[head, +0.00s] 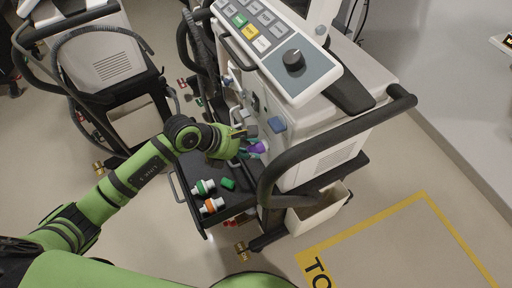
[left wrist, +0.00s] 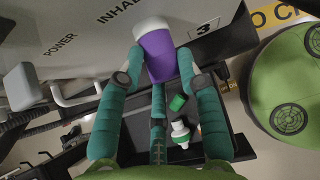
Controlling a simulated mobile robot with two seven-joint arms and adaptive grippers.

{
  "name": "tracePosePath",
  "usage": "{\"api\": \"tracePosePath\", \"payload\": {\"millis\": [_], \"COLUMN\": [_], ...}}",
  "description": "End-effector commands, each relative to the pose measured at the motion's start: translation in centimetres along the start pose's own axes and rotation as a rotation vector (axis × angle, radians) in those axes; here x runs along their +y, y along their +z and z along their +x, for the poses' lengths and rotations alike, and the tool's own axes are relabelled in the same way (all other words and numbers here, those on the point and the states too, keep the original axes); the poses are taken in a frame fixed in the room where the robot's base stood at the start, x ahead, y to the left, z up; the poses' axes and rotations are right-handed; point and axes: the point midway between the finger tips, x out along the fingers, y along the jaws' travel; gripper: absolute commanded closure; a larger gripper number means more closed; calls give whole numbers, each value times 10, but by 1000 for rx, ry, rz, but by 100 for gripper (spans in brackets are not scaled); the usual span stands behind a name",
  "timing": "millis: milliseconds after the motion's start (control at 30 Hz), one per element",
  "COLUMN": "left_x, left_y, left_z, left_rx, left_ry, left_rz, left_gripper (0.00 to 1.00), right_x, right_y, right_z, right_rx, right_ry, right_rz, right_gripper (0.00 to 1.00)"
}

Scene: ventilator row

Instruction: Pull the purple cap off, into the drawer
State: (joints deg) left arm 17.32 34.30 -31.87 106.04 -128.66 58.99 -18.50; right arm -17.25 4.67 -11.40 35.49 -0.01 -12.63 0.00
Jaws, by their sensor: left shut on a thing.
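The purple cap (head: 258,147) is at the front of the ventilator, above the open drawer. In the left wrist view the purple cap (left wrist: 161,55) has a pale end towards the ventilator face; I cannot tell whether it is still seated on a port. My left gripper (head: 247,146) is shut on the cap, with teal fingers on both sides of it in the left wrist view (left wrist: 160,70). The black drawer (head: 238,201) holds a green cap (head: 228,184), a white-green fitting (head: 203,187) and a white-orange fitting (head: 212,205). My right gripper is not in view.
The ventilator (head: 325,150) has a thick black handle bar (head: 300,152) close to the right of my gripper. A white bin (head: 318,212) hangs low beside the drawer. Another ventilator (head: 105,65) stands at the left. Yellow tape (head: 375,222) marks the floor.

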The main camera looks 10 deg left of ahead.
Motion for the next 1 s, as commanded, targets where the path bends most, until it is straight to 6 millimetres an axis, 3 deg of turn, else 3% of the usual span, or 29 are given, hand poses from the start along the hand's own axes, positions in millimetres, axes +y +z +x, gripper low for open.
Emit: {"api": "tracePosePath", "payload": {"millis": [33,1000], "left_x": [-6,-2], "left_y": [-7,-30], "left_z": [2,-24], "left_rx": [19,12], "left_ry": [-17,-6], "left_rz": [-1,-2], "left_gripper": [100,100], "right_x": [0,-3], "right_y": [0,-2], "right_z": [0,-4], "right_rx": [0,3], "right_ry": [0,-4], "right_rz": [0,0], "right_gripper": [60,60]}}
